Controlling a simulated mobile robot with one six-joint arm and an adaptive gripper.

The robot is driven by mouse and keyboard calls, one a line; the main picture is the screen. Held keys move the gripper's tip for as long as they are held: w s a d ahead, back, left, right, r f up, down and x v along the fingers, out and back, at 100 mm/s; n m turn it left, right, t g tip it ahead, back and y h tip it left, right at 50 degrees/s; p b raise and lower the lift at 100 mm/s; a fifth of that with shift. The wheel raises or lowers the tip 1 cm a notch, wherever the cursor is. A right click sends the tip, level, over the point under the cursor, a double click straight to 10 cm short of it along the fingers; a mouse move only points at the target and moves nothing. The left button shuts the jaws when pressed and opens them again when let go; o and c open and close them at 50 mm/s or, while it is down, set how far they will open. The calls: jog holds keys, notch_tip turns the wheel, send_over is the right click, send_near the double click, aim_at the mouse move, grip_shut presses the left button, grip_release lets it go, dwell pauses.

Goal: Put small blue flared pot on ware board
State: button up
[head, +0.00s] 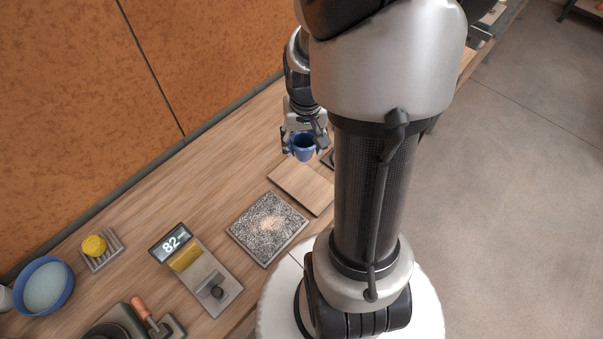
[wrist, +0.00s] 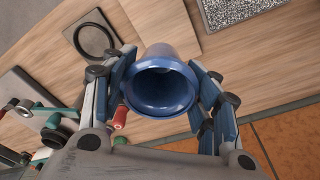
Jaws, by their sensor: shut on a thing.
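The small blue flared pot (head: 303,146) is held in my gripper (head: 304,143), above the workbench near the far end of the ware board. In the wrist view the pot (wrist: 160,82) shows its open flared mouth toward the camera, between the two fingers of my gripper (wrist: 160,90). The fingers press on its sides. The ware board (head: 300,189) is a plain light wooden board lying on the bench, partly hidden behind my arm in the head view. It also shows in the wrist view (wrist: 180,30), with nothing seen on it.
A speckled grey slab (head: 267,226) lies beside the board. Farther left are a scale reading 82 (head: 205,270), a yellow sponge (head: 94,245) and a blue bowl (head: 44,287). A dark ring (wrist: 92,40) and a grey slab (wrist: 30,98) lie on the board's other side.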

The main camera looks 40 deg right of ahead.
notch_tip(320, 180, down, 14)
jog(key=b, duration=0.4)
jog(key=shift+f, duration=0.1)
jog(key=o, duration=0.7)
jog(key=shift+f, duration=0.15)
jog(key=o, duration=0.5)
